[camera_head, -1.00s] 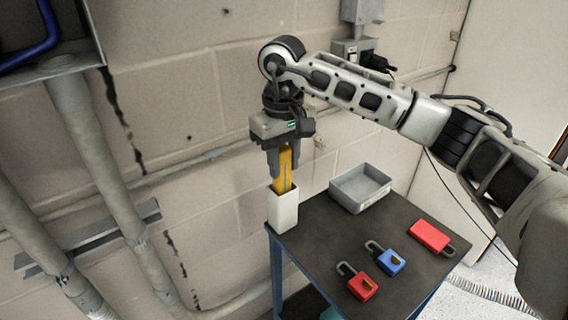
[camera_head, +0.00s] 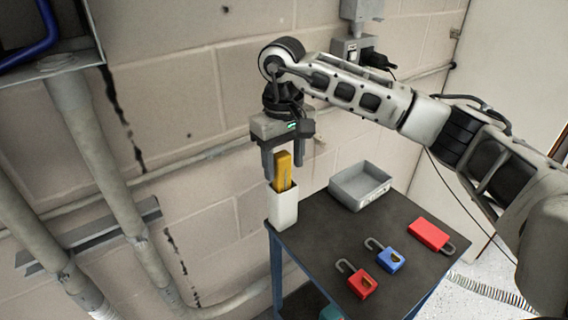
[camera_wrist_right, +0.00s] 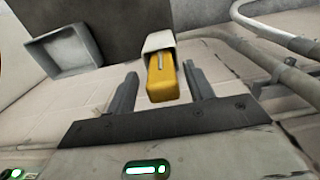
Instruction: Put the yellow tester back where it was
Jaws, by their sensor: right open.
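The yellow tester (camera_head: 283,170) stands in the white holder (camera_head: 283,208) at the left back corner of the table, its upper part sticking out and slightly tilted. My right gripper (camera_head: 283,176) is open around the tester's top, pointing down, with a finger on each side. In the right wrist view the tester (camera_wrist_right: 162,80) lies between the spread fingers (camera_wrist_right: 160,92), with gaps on both sides, and its lower end is hidden in the white holder (camera_wrist_right: 158,41). My left gripper is not in view.
The dark table (camera_head: 325,245) carries a grey tray (camera_head: 360,186), a red padlock (camera_head: 361,284), a blue padlock (camera_head: 390,262) and a red item with a shackle (camera_head: 429,235). Pipes (camera_head: 100,180) run along the block wall at left.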

